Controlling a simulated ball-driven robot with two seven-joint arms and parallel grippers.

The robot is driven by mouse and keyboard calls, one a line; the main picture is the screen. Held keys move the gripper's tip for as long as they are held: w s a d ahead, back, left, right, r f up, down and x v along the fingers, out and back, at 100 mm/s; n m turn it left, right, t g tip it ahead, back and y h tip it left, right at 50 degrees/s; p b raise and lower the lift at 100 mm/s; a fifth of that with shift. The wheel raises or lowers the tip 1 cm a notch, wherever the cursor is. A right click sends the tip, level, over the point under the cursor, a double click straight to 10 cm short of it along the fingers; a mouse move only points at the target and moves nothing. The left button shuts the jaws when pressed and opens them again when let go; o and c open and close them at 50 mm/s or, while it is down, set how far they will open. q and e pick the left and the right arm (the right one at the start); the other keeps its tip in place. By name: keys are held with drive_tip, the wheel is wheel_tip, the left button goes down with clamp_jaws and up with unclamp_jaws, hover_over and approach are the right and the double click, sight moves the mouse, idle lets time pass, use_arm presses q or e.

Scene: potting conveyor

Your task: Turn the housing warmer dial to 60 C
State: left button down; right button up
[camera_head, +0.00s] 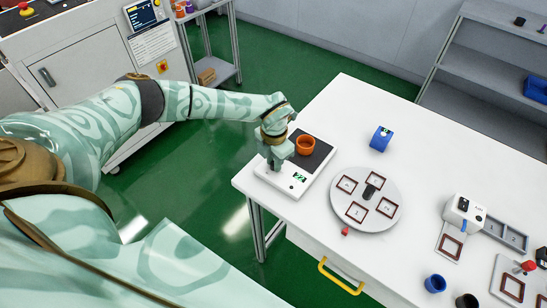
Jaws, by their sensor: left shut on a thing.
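The housing warmer (285,186) is a flat white unit with a black top plate at the left corner of the white table. An orange cup (305,145) stands on the plate. A small green display or mark (300,178) shows on the warmer's front panel, too small to read. My left gripper (270,165) points down at the front left of the warmer, shut on the dial, which its fingers hide. The dial's setting cannot be seen. My right gripper is out of view.
A round grey turntable (365,217) with several brown-framed squares sits right of the warmer. A blue part (381,138) lies behind it. A white device (464,213), a blue cup (435,284) and a red-knobbed fixture (527,266) stand at the right. The table's back middle is clear.

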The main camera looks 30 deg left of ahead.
use_arm(q)
drive_tip(key=m+p, duration=0.1)
drive_tip(key=m, duration=0.2)
drive_tip(key=shift+r+m, duration=0.15)
drive_tip(key=shift+m, duration=0.15)
drive_tip(key=m, duration=0.3)
drive_tip(key=shift+m+p, duration=0.3)
drive_tip(key=shift+p, duration=0.1)
drive_tip(key=m, duration=0.3)
drive_tip(key=shift+m, duration=0.4)
drive_tip(key=shift+m+p, duration=0.3)
drive_tip(key=shift+m, duration=1.9)
drive_tip(key=shift+w, duration=0.1)
drive_tip(key=c, duration=1.3)
unclamp_jaws()
drive_tip(key=shift+o, duration=0.2)
